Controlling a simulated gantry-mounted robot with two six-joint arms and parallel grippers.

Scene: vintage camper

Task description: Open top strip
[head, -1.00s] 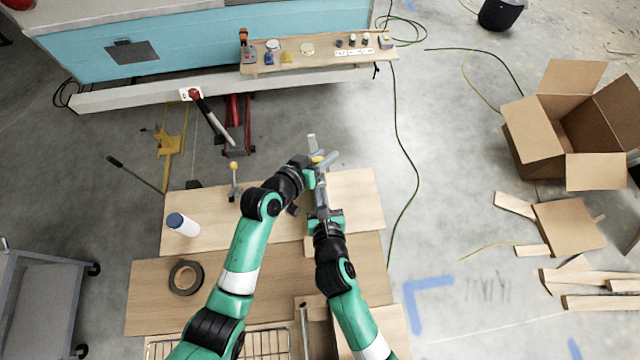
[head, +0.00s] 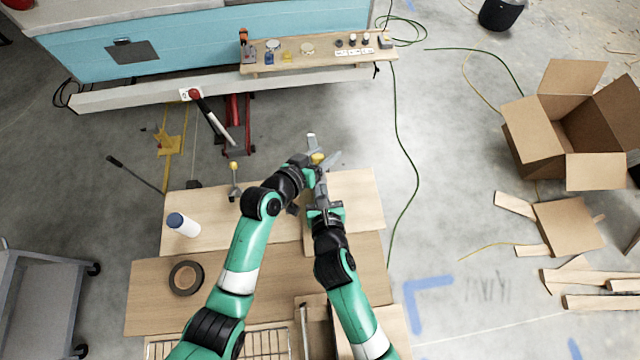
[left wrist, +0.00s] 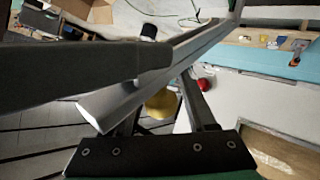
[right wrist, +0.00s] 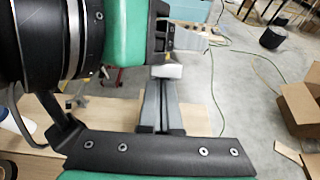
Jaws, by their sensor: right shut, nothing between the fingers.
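I cannot clearly pick out a top strip at the work spot. My left gripper (head: 323,146) is over the pale board, its two grey fingers spread apart. A small round yellow thing (head: 318,158) shows by those fingers, and behind them in the left wrist view (left wrist: 160,103). A long silvery-grey bar (left wrist: 185,58) crosses that view close to the fingers; I cannot tell whether they touch it. My right gripper (head: 321,185) is just below the left one in the head view. Its fingers are shut and empty in the right wrist view (right wrist: 160,100).
A wooden shelf (head: 320,62) with small items and a white socket strip (head: 355,52) is at the back. A white bottle (head: 183,225) and a tape roll (head: 186,278) lie left on the boards. An open cardboard box (head: 565,125) is right. Floor between is mostly clear.

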